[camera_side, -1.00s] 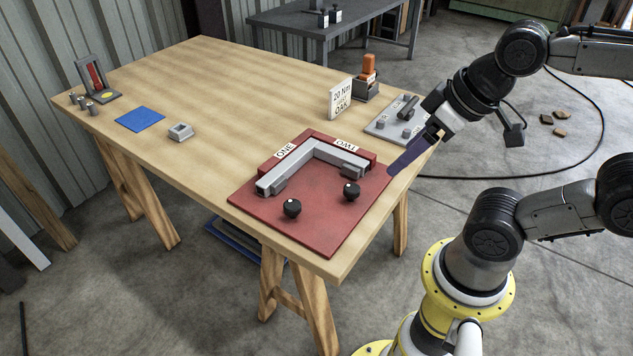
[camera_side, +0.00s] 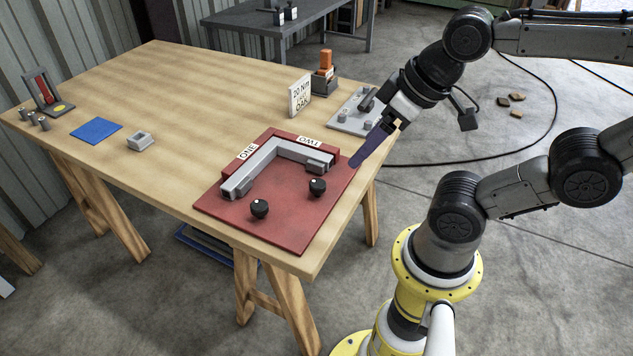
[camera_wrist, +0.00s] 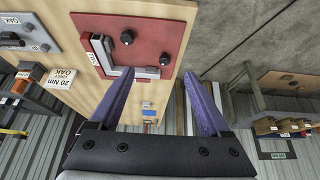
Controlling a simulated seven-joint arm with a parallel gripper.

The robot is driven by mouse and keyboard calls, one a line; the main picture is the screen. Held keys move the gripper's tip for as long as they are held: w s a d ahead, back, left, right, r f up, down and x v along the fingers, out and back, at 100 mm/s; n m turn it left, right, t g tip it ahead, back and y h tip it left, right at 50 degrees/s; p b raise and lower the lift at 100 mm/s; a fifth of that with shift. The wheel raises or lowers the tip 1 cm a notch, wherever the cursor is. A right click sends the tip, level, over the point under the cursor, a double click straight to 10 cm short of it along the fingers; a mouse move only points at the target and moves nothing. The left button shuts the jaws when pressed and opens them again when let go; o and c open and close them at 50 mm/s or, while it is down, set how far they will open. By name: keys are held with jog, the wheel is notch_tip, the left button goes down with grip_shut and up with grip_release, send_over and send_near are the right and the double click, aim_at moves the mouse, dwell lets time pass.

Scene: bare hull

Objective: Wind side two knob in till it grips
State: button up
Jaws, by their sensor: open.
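The red fixture plate (camera_side: 285,228) lies on the wooden bench with a grey L-shaped fence (camera_side: 262,160) and labels ONE (camera_side: 247,153) and TWO (camera_side: 310,141). Two black knobs stand on it. The one on the TWO side (camera_side: 317,186) is at the right, and the other knob (camera_side: 259,208) is on the ONE side. My gripper (camera_side: 358,158), with purple fingers, is over the plate's right corner, apart from both knobs. In the wrist view my open gripper (camera_wrist: 144,58) has nothing between its fingers; the red plate (camera_wrist: 150,22) shows beyond them.
A grey board (camera_side: 350,122) with small parts stands behind the fixture, beside a "20 Nm OAK" sign (camera_side: 300,96) and an orange-topped tool (camera_side: 325,70). A blue mat (camera_side: 96,130) and a small grey block (camera_side: 140,141) lie left. The bench between is clear.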

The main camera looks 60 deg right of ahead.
jog(key=n+g, duration=0.1)
jog(key=g, duration=0.5)
send_over(318, 183)
notch_tip(318, 183, down, 9)
notch_tip(318, 183, down, 14)
jog(key=shift+r, duration=0.2)
jog(key=shift+c, duration=0.3)
grip_shut()
